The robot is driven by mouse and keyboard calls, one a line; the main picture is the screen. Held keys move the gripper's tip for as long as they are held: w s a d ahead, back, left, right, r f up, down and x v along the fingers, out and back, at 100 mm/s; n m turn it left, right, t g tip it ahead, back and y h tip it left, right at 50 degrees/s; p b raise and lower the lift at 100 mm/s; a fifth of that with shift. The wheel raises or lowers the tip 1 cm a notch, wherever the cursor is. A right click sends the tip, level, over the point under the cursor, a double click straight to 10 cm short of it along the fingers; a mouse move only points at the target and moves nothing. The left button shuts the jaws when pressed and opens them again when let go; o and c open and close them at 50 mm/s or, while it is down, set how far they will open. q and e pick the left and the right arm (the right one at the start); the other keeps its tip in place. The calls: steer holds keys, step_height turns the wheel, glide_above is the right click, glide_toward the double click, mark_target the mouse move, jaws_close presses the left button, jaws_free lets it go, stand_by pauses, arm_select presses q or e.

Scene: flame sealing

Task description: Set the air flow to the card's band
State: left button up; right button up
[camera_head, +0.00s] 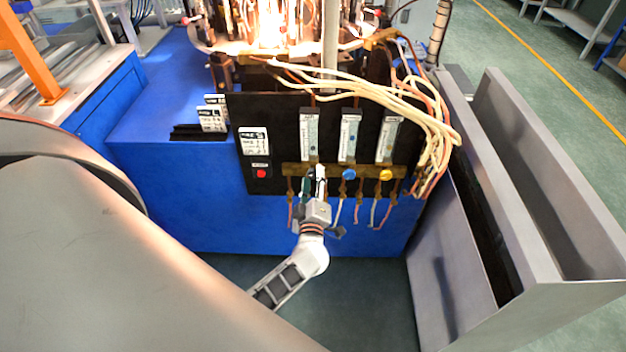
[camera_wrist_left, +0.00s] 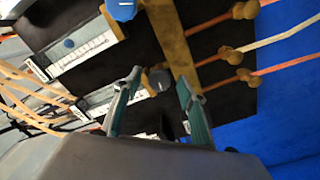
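A black panel (camera_head: 277,130) carries three flow tubes above a brass bar (camera_head: 292,169). The left tube (camera_head: 309,133) has a grey knob (camera_wrist_left: 158,80) below it, the middle tube (camera_head: 349,132) a blue knob (camera_head: 349,174), the right tube (camera_head: 388,138) a yellow knob (camera_head: 386,175). My left gripper (camera_head: 313,177) is at the grey knob, fingers apart on either side of it; I see gaps, so no grip shows. The gripper partly covers this knob in the head view. A white card (camera_head: 254,140) is on the panel's left; its print is too small to read. My right gripper is out of view.
A red button (camera_head: 261,173) sits below the card. More cards (camera_head: 212,117) stand in a black rack on the blue bench (camera_head: 165,130). Pale hoses (camera_head: 415,98) hang over the panel's right side. Bright flames (camera_head: 268,25) burn behind it. A grey metal bin (camera_head: 455,230) stands right.

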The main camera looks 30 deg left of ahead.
arm_select(q)
steer(key=v, duration=1.2)
stand_by(0.3)
steer(key=s+d+m+t+h, duration=0.2)
steer(key=d+m+h, duration=0.75)
steer(key=m, duration=0.25)
steer(key=s+f+m+g+h, duration=0.2)
steer(key=s+f+m+g, duration=0.4)
steer(key=s, duration=0.5)
step_height(320, 180, down, 2)
steer(key=m, duration=0.3)
steer(key=shift+s+d+f+g, duration=0.2)
steer(key=shift+s+d+g, duration=0.05)
steer(key=shift+d+g, duration=0.1)
steer(key=shift+h, duration=0.25)
